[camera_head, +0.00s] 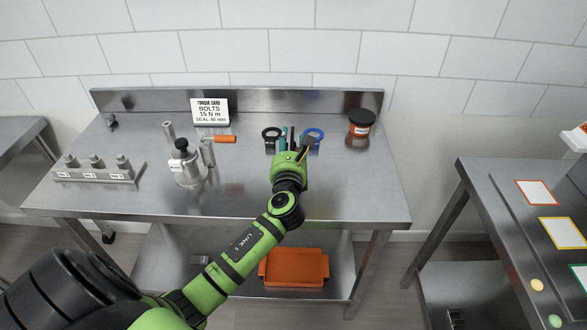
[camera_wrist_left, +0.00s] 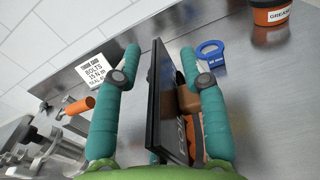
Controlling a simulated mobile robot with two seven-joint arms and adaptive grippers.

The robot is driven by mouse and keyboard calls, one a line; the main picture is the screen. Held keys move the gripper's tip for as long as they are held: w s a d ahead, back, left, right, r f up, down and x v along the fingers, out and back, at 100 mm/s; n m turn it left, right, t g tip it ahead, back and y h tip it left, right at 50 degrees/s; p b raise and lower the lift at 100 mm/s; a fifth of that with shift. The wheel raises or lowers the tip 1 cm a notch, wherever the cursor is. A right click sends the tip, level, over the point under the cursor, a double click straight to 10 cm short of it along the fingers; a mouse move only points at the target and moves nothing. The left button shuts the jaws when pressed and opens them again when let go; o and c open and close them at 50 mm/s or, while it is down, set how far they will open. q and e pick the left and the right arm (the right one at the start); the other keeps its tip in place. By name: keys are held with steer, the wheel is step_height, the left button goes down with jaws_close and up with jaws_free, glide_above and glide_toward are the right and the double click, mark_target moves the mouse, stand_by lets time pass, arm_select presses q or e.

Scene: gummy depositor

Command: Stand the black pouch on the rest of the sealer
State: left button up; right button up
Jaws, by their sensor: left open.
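The black pouch (camera_wrist_left: 166,105) stands on edge as a thin dark panel with pale lettering in the left wrist view. My left gripper (camera_wrist_left: 160,52) is open, its two teal fingers on either side of the pouch. The pouch seems apart from the left finger; contact with the right one is hard to judge. In the head view my left gripper (camera_head: 294,141) is over the back middle of the steel table and mostly hides the pouch. A brown and orange object (camera_wrist_left: 190,98) lies behind the right finger. I cannot tell for certain which item is the sealer or its rest.
A black ring (camera_head: 271,134) and a blue ring (camera_head: 313,134) flank my gripper. A grease tub (camera_head: 361,122) is at right. A card (camera_head: 210,111), an orange cylinder (camera_head: 226,139), a knobbed metal device (camera_head: 187,168) and a post block (camera_head: 96,173) are left. The table's front right is clear.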

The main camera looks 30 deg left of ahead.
arm_select(q)
jaws_close()
arm_select(e)
steer(key=shift+s, duration=0.8)
arm_select(q)
steer(key=shift+r, duration=0.15)
